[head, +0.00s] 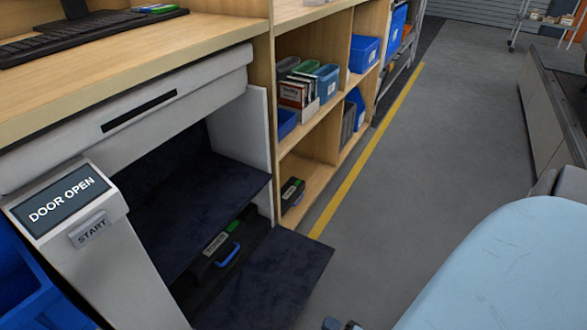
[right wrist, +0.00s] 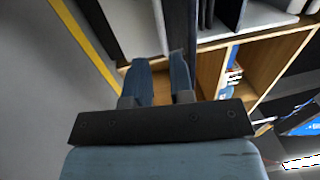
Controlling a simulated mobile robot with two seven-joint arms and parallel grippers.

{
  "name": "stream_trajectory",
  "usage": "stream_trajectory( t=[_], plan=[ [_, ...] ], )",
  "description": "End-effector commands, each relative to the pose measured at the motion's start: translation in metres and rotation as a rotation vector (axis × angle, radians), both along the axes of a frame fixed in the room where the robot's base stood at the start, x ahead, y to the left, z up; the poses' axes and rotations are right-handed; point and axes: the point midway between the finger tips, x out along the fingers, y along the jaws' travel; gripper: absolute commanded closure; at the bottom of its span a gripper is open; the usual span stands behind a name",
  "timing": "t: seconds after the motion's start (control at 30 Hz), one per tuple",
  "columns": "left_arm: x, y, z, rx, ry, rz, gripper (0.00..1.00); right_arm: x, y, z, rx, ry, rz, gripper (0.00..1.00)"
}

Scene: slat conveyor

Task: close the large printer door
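The large printer (head: 190,95) is white and stands under the wooden counter at the left. Its screen (head: 65,200) reads "DOOR OPEN", above a START button (head: 90,230). The dark door panel (head: 275,275) sticks out low at the front, swung open. A dark slab (head: 215,200) is above it, and a black cartridge with a blue handle and green part (head: 218,248) shows in the opening. My right gripper (right wrist: 160,62) is open and empty in the right wrist view. In the head view only small tips (head: 340,325) show at the bottom edge, apart from the door. My left gripper is not in view.
Wooden shelves (head: 325,120) with blue bins and boxes adjoin the printer on the right. A yellow floor line (head: 370,150) runs along them. A blue bin (head: 30,290) is at the lower left.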

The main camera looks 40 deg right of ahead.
Motion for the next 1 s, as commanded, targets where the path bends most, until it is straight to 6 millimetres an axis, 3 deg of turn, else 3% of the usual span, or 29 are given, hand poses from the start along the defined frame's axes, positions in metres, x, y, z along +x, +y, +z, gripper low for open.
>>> stream_trajectory(
  t=[0.3,0.5,0.7,1.0],
  plan=[
    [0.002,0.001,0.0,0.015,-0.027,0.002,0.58,0.066,0.019,0.01,0.0,-0.004,0.001,0.78],
    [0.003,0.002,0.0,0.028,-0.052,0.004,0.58,0.097,0.029,0.015,-0.001,-0.002,0.001,0.78],
    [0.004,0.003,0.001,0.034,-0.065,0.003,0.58,0.111,0.033,0.018,-0.002,-0.002,0.0,0.78],
    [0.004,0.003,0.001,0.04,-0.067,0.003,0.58,0.113,0.033,0.018,-0.002,-0.001,0.0,0.78]
  ],
)
